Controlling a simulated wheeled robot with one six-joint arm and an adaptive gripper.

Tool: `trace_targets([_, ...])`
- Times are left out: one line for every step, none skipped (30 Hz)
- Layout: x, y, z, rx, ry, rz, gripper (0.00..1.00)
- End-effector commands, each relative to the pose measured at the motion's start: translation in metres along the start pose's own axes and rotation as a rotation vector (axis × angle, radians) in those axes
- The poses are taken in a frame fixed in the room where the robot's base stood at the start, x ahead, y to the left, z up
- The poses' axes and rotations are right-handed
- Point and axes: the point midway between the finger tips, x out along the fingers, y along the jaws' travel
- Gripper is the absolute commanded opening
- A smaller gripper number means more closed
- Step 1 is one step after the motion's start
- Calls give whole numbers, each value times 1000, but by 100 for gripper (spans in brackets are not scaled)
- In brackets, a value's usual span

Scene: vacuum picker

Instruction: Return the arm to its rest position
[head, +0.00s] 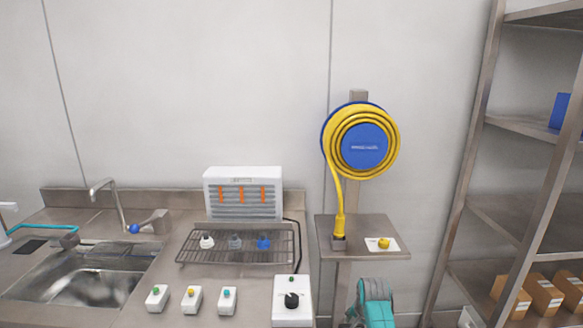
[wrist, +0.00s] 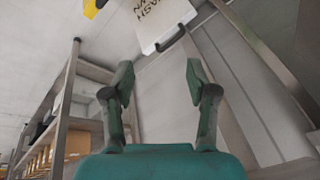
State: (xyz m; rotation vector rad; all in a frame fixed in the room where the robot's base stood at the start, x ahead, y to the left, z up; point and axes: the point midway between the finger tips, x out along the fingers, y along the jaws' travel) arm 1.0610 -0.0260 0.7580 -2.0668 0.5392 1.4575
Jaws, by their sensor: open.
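In the wrist view my gripper (wrist: 158,82) has its two dark green fingers spread apart. Nothing is between the fingers. In the head view a teal part of my arm shows at the bottom, below the small steel shelf, and most of the arm is out of the frame.
A steel shelf (head: 348,222) carries the yellow hose end and a yellow button (head: 384,243). A blue and yellow hose reel (head: 364,146) hangs above. The counter with a sink (head: 85,280) stands left, a rack (head: 505,120) with boxes right. A white lettered panel (wrist: 160,22) tops the wrist view.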

Motion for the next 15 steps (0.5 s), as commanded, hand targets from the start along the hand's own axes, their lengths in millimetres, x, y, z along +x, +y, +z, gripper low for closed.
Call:
trace_targets([15,12,17,-15,12,-10,58])
trace_targets([22,18,24,-24,22,-17,58])
trace_targets([31,25,35,-36,35,-28,58])
trace_targets([37,31,43,-46,45,-35,58])
trace_targets([43,37,51,-55,56,-42,58])
trace_targets([50,44,61,-67,70,-53,58])
trace_targets([54,50,69,-76,80,-60,58])
trace_targets([59,56,78,-86,90,-66,58])
trace_targets([64,64,88,-97,105,-76,58])
trace_targets([68,70,97,-106,116,-84,58])
trace_targets([71,76,105,-116,126,-90,58])
trace_targets([75,85,116,-127,140,-99,58])
trace_targets([77,91,124,-137,151,-106,58])
trace_targets([79,97,132,-146,163,-113,58])
trace_targets([81,105,144,-158,177,-122,58])
